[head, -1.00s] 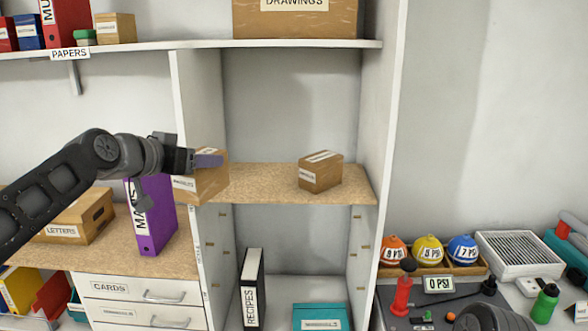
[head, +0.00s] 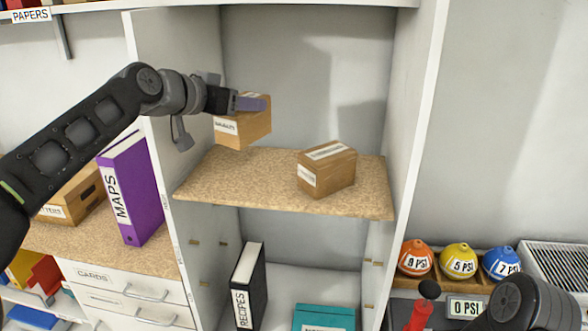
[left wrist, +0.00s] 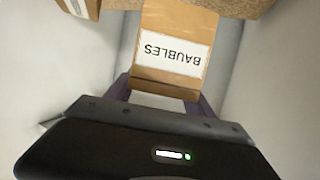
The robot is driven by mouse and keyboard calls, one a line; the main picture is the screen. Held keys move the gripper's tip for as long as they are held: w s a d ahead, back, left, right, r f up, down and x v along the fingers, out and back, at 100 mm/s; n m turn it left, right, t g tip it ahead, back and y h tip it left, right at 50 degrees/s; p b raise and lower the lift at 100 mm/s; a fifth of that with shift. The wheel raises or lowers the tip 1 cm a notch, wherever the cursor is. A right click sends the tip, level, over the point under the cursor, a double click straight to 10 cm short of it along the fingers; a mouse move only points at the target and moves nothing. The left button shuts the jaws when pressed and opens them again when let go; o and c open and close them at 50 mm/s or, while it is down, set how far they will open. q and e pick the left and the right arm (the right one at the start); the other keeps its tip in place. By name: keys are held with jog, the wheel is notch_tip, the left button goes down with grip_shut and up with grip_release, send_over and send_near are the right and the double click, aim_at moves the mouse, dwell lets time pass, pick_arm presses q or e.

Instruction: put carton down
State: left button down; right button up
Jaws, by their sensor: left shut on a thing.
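A brown carton (head: 243,129) with a white label is held by my left gripper (head: 250,103) in the head view. It hangs above the left part of the cork shelf board (head: 235,180) inside the white cabinet, apparently just clear of it. In the left wrist view the carton (left wrist: 176,22) shows its label, BAUBLES, upside down between the gripper's fingers (left wrist: 160,97). A second brown carton (head: 327,170) with white labels stands on the right half of the same board. My right gripper is not visible; only a part of my right arm shows at the bottom right.
The cabinet's left wall (head: 172,90) and right wall (head: 408,130) bound the compartment. Bare board lies left of the second carton. A purple MAPS binder (head: 133,190) stands outside on the left. A black RECIPES binder (head: 248,285) and a teal box (head: 323,318) are below.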

aim_at(243, 127)
pick_arm(q)
jog(key=shift+r, duration=0.1)
notch_tip(243, 127, down, 5)
jog(key=shift+f+b, duration=0.15)
jog(key=shift+b, duration=0.15)
jog(key=shift+f, duration=0.3)
notch_tip(243, 127, down, 4)
jog(key=shift+f, duration=0.1)
jog(key=shift+f+b, duration=0.2)
jog(key=shift+b, duration=0.1)
jog(key=shift+c, duration=1.9)
grip_release()
